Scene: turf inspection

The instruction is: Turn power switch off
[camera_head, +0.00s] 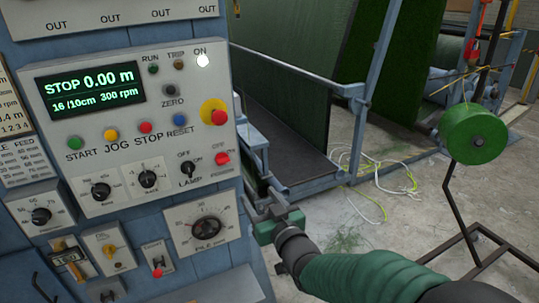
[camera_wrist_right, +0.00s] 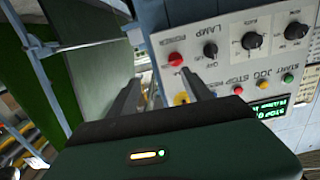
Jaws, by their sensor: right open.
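The power switch (camera_head: 222,158) is a small red switch at the lower right of the control panel, with OFF printed above it and POWER below. It also shows in the right wrist view (camera_wrist_right: 175,59), just above the fingertips. I cannot tell which way its lever is set. The ON lamp (camera_head: 203,60) at the panel's top right glows white. My right gripper (camera_head: 265,202) is open and empty, below and right of the switch and apart from it. Its two fingers (camera_wrist_right: 163,88) point toward the panel in the wrist view. My left gripper is out of view.
A red emergency button on a yellow base (camera_head: 217,115) sits above the switch, and the lamp knob (camera_head: 188,168) is close on its left. The display (camera_head: 90,91) is lit green. A blue metal frame (camera_head: 315,185) stands right of the panel; a green spool (camera_head: 474,133) is farther right.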

